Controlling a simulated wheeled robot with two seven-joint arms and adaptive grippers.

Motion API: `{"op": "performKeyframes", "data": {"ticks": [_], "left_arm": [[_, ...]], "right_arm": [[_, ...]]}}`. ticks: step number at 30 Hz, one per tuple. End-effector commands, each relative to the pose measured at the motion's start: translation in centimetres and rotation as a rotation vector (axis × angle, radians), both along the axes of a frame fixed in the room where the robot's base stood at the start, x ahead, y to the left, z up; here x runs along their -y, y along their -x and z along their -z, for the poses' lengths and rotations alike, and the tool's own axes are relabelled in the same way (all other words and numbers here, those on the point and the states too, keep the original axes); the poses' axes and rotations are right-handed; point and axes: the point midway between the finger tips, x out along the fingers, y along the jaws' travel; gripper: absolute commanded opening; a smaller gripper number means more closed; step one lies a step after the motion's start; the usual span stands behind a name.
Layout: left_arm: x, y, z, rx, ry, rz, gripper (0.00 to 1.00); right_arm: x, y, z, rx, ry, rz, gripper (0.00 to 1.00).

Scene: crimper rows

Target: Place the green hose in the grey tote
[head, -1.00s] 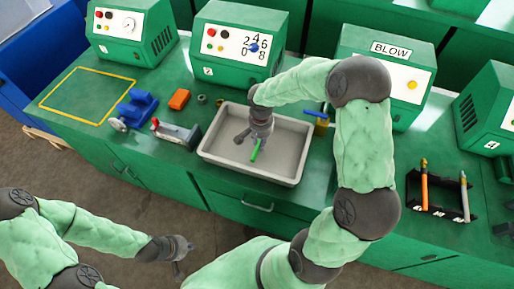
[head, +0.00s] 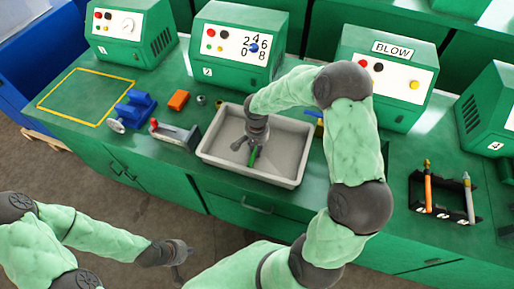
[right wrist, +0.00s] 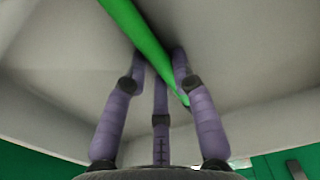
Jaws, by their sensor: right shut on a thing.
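The grey tote (head: 238,172) stands on the green bench, below the panel with numbers. My right gripper (head: 251,149) reaches down into it from above in the head view. It is shut on the green hose (head: 254,157), which sticks out below the fingers within the tote's outline. In the right wrist view the green hose (right wrist: 137,30) runs at a slant between the finger ends, with the pale tote walls (right wrist: 50,75) around it. Whether the hose touches the tote floor is unclear. My left gripper (head: 186,262) hangs in front of the bench, empty, its fingers spread.
A blue vise-like tool (head: 135,108), an orange block (head: 178,100) and a grey fixture (head: 175,135) stand left of the tote. A black rack (head: 443,200) with an orange and a grey rod lies at right. A yellow outline (head: 70,115) marks bare bench at left.

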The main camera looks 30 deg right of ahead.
Motion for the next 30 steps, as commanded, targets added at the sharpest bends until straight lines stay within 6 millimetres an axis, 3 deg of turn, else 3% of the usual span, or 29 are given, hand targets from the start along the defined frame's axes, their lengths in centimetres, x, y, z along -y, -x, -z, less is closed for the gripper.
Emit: {"op": "performKeyframes", "data": {"ticks": [4,5,6,7,23,26,30], "left_arm": [[0.0,0.0,0.5,0.0,0.0,0.0,0.0],[0.0,0.0,0.4,0.0,0.0,0.0,0.0],[0.0,0.0,0.4,0.0,0.0,0.0,0.0],[0.0,0.0,0.4,0.0,0.0,0.0,0.0],[0.0,0.0,0.0,0.0,0.0,0.0,0.0],[0.0,0.0,-0.7,0.0,0.0,0.0,0.0],[0.0,0.0,-1.4,0.0,0.0,0.0,0.0]], "right_arm": [[0.0,0.1,0.7,-0.002,-0.001,-0.001,0.0],[-0.1,0.1,0.6,-0.003,-0.001,-0.001,0.35],[-0.1,0.1,0.6,-0.003,-0.001,-0.001,0.46],[-0.1,0.1,0.6,-0.004,-0.002,-0.001,0.5],[-0.2,0.3,0.3,-0.009,-0.003,-0.002,0.5],[-0.1,0.3,-0.5,-0.007,-0.002,-0.002,0.5],[-0.1,0.0,-3.4,0.0,-0.001,0.0,0.5]]}}
